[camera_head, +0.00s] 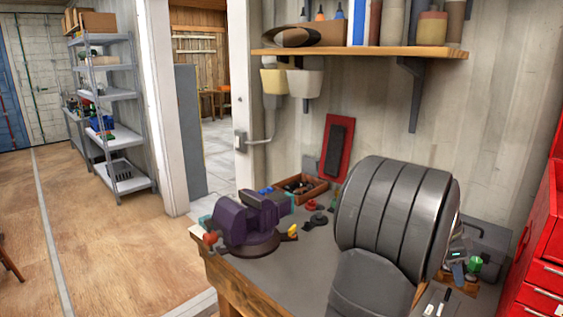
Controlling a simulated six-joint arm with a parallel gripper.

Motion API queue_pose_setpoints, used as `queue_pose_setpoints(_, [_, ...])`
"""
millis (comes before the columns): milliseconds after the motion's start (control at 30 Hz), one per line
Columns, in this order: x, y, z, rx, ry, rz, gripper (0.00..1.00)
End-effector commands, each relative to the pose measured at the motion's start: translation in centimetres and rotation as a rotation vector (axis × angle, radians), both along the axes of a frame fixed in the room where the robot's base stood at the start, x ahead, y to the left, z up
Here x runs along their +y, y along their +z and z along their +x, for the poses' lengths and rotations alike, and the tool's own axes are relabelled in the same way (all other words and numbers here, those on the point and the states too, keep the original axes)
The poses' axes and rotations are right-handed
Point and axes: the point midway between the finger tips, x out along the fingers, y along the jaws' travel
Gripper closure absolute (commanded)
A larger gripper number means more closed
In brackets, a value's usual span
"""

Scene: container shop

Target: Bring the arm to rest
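My gripper is not visible in this view, so I cannot see its fingers or whether it holds anything. The workbench (285,268) stands in front of the grey plank wall. A purple vise (245,222) is fixed near its left corner. A large dark grey shape in the foreground hides much of the bench's right part.
A wooden shelf (360,51) with cans and tubes hangs above the bench. A wooden tray (301,188) of small parts lies behind the vise. A red drawer cabinet (545,270) is at right. Metal shelving (108,95) stands at left.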

Motion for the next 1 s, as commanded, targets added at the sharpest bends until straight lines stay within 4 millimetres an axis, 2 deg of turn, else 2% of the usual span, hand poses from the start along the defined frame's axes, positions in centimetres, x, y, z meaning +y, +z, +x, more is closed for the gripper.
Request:
queue_pose_setpoints(100, [0.0,-2.6,0.0,0.002,0.001,0.002,0.60])
queue_pose_setpoints(367, [0.1,-7.6,-0.1,0.002,0.000,0.002,0.60])
queue_pose_setpoints(400, [0.4,-6.2,0.2,-0.005,0.001,-0.003,0.60])
queue_pose_setpoints(600, [1.0,-3.8,0.3,-0.001,0.001,-0.002,0.60])
queue_pose_setpoints(767, [1.2,-3.1,0.3,-0.001,0.001,-0.002,0.60])
queue_pose_setpoints(1000, [1.2,-3.0,0.3,-0.001,0.000,-0.001,0.60])
